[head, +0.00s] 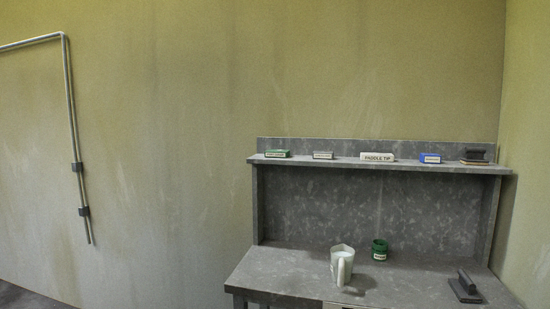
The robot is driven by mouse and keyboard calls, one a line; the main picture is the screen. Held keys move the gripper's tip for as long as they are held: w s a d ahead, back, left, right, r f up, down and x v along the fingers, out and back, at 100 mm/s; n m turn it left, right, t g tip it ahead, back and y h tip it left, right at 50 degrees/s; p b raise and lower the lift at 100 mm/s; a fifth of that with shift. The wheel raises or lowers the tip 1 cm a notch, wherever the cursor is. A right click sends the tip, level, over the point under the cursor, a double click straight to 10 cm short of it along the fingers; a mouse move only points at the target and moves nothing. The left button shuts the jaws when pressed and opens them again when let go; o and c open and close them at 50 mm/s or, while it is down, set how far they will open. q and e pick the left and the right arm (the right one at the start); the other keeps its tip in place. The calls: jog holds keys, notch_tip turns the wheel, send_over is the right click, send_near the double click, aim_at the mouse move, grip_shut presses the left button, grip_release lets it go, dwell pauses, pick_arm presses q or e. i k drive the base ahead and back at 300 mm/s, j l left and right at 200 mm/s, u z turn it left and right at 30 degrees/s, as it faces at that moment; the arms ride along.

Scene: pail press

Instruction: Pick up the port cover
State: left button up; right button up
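No thing in the head view can be surely told as the port cover. A dark flat plate with an upright handle (465,287) lies on the right part of the grey bench top (290,268). A similar dark piece with a handle (475,155) sits at the right end of the shelf (345,163) above the bench. Neither of my grippers is in view.
A white pitcher (341,266) and a green jar (379,250) stand mid-bench. The shelf holds a green box (277,153), a grey labelled piece (323,155), a white "PADDLE TIP" piece (377,157) and a blue box (430,158). A pipe (72,110) runs down the left wall.

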aim_at(272, 154)
jog(key=i+j, duration=0.2)
jog(key=i, duration=0.25)
jog(key=i+j+z, duration=0.1)
jog(key=i, duration=0.35)
jog(key=j, duration=0.1)
